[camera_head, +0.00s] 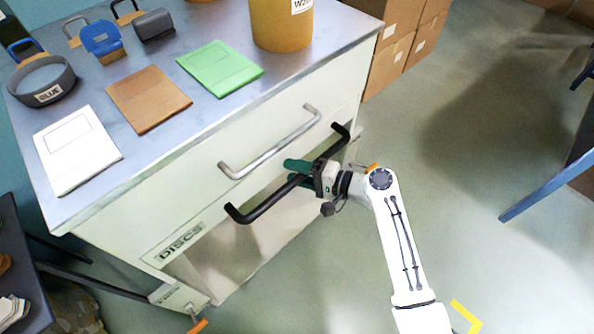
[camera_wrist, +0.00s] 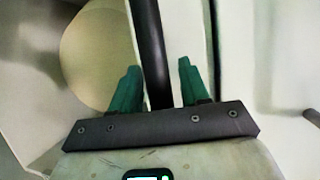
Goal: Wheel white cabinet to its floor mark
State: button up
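The white cabinet (camera_head: 190,215) with a grey metal top stands at the left of the head view. Its front has a silver drawer handle (camera_head: 270,148), a "DISCS" label and a black push bar (camera_head: 262,206). Casters with orange levers show at its lower front corners. My gripper (camera_head: 300,172) is at the middle of the push bar. In the wrist view the black bar (camera_wrist: 151,55) passes between the green fingers (camera_wrist: 158,85), with a gap at the right finger, so they look open around it. A yellow floor mark (camera_head: 466,316) shows partly at the lower right.
On the cabinet top are white, brown and green panels, a grey ring (camera_head: 40,80), padlock-like blocks and a tan tub (camera_head: 281,25). Cardboard boxes (camera_head: 400,45) stand behind. A dark table (camera_head: 20,265) is close at left. Blue-legged furniture (camera_head: 545,187) is at right. Floor between is clear.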

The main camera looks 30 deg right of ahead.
grip_shut()
dwell(1.2)
